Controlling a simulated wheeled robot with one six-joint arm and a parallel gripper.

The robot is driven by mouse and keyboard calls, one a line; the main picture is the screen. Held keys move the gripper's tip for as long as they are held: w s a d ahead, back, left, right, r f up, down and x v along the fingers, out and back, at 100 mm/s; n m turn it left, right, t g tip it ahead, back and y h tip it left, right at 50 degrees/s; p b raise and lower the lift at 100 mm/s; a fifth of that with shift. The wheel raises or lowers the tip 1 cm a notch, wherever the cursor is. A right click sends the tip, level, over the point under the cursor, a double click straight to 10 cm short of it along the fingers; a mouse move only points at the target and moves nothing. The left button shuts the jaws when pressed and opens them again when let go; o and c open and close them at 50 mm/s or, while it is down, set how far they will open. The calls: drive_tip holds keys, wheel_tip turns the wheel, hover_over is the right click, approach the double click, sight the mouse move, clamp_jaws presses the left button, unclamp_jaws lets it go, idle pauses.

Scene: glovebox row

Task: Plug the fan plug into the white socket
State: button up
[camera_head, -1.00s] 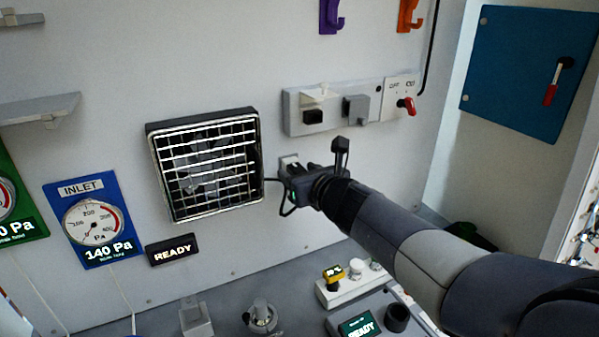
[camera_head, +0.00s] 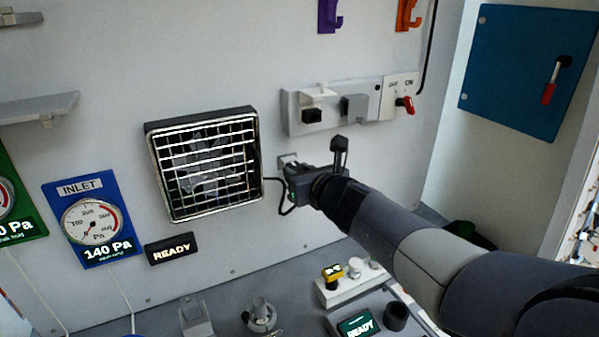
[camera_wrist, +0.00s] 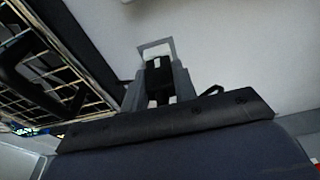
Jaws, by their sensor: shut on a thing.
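My gripper (camera_head: 294,174) is at the wall just right of the fan (camera_head: 205,165), below the socket strip. In the wrist view its fingers (camera_wrist: 158,88) are closed on a black block, the fan plug (camera_wrist: 158,78). A thin black cable (camera_head: 287,208) loops from the fan to the plug. A pale grey square holder (camera_wrist: 155,46) on the wall is just beyond the fingertips; whether the plug still touches it is unclear. The white socket (camera_head: 318,93), with a white hood over a dark front, is above my gripper on the strip.
A grey socket (camera_head: 355,107) sits right of the white one, then a red-handled OFF/ON switch (camera_head: 404,103). Purple (camera_head: 328,15) and orange (camera_head: 408,14) hooks hang above. A bench with a white button box (camera_head: 350,286) lies below. The wall between gripper and strip is clear.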

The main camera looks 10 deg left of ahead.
clamp_jaws()
drive_tip(key=shift+f+v, duration=0.15)
drive_tip(key=shift+v, duration=0.55)
drive_tip(key=shift+f+v, duration=0.15)
drive_tip(key=shift+v, duration=0.6)
drive_tip(key=shift+f+v, duration=0.25)
drive_tip(key=shift+v, duration=0.95)
drive_tip(key=shift+f+v, duration=0.25)
drive_tip(key=shift+v, duration=0.95)
drive_tip(key=shift+s+d, duration=0.1)
